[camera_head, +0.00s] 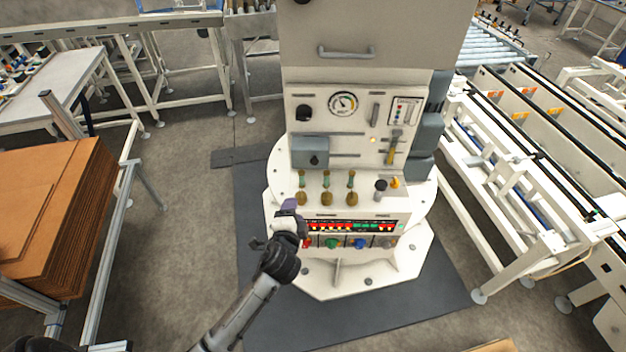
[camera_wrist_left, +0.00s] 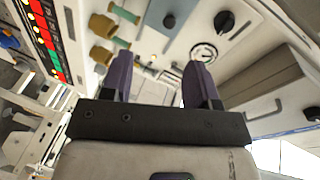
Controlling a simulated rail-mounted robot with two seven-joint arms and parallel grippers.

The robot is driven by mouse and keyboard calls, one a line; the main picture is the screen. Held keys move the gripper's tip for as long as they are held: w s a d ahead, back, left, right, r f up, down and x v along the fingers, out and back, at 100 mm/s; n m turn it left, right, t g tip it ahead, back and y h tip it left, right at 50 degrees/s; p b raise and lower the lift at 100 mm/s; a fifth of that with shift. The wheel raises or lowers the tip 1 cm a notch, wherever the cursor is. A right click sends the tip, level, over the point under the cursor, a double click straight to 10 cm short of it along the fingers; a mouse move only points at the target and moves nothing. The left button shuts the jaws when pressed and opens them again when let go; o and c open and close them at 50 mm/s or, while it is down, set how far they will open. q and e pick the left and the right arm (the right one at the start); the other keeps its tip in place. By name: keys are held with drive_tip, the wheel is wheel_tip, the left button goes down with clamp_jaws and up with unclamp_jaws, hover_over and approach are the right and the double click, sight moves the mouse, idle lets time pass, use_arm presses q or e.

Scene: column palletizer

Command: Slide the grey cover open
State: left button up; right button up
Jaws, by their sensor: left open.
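The grey cover (camera_head: 310,152) is a blue-grey box face with a small dark knob, on the left of the white machine's upright panel. It sits below a black rotary knob (camera_head: 304,113). My left gripper (camera_head: 287,211) is in front of the machine's lower left, below the cover and apart from it. In the left wrist view its two purple fingers (camera_wrist_left: 160,78) stand apart with nothing between them. The cover's dark knob (camera_wrist_left: 169,20) shows beyond the fingers there. My right gripper is not in view.
Several brass-and-green handles (camera_head: 327,190) stand on the ledge below the cover. A display strip (camera_head: 350,227) and coloured buttons are lower down. A gauge (camera_head: 342,103) and slider levers (camera_head: 392,148) are to the right. Cardboard stack (camera_head: 50,210) at left, conveyor (camera_head: 510,180) at right.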

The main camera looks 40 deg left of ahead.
sight(314, 163)
use_arm(q)
drive_tip(key=w+a+m+b, duration=0.1)
drive_tip(key=w+a, duration=0.1)
drive_tip(key=w, duration=0.4)
drive_tip(key=w+a+m+t+b, duration=0.1)
drive_tip(key=w+a, duration=0.2)
drive_tip(key=w, duration=0.3)
drive_tip(key=w+a+m+t+b, duration=0.1)
drive_tip(key=w+a, duration=0.1)
drive_tip(key=w, duration=0.4)
drive_tip(key=shift+w+a+f+m+b, duration=0.1)
drive_tip(key=shift+a+f+m+b, duration=0.15)
drive_tip(key=shift+f+m+b, duration=0.1)
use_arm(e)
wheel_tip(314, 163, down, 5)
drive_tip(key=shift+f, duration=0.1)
use_arm(q)
drive_tip(key=shift+c, duration=0.3)
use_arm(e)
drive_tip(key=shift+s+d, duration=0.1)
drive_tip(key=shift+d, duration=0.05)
use_arm(q)
drive_tip(key=c, duration=0.3)
clamp_jaws()
drive_tip(key=shift+y, duration=0.4)
